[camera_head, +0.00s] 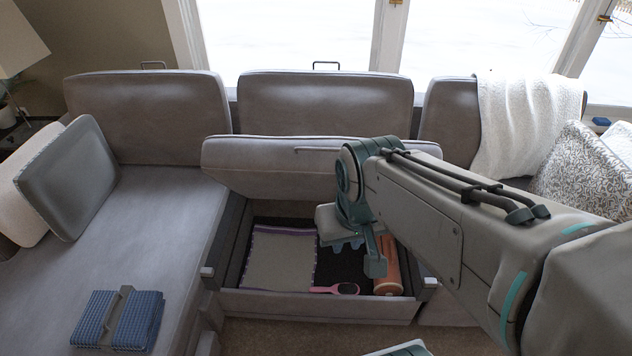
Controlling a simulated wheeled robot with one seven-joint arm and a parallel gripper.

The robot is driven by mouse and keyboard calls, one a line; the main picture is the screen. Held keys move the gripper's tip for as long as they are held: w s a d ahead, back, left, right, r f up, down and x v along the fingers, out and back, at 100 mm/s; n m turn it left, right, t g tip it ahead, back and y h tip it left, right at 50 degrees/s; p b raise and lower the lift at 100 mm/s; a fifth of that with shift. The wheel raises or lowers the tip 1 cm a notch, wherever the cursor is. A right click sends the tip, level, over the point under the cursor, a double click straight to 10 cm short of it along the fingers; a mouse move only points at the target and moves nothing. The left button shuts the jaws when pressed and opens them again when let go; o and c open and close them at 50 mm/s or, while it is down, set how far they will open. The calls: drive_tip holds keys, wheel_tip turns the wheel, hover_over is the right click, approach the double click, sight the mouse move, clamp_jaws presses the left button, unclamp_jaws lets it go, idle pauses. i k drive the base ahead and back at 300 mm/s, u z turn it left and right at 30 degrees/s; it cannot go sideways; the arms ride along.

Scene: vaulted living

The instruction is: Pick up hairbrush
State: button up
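A hairbrush with a pink handle (324,290) and a dark oval head (347,288) lies inside the open storage compartment of the sofa, near its front wall (310,304). My gripper (351,246) reaches in from the right and hangs above the compartment, apart from the brush and behind it in the picture. My wrist and arm partly cover the gripper, and I cannot make out the gap between its fingers. Nothing is seen held in it.
A grey-and-purple mat (280,258) lies left of the brush and an orange-brown cylinder (387,272) right of it. The raised seat lid (255,165) stands behind. Blue folded cloth (100,320) with a grey object lies on the left seat. Cushions and a white throw are around.

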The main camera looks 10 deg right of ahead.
sight(346, 288)
drive_tip(key=u, duration=0.05)
drive_tip(key=k, duration=1.15)
drive_tip(key=z, duration=0.85)
drive_tip(key=i, duration=1.4)
drive_tip(key=u, duration=0.9)
drive_tip(key=i, duration=0.35)
drive_tip(key=u, duration=0.45)
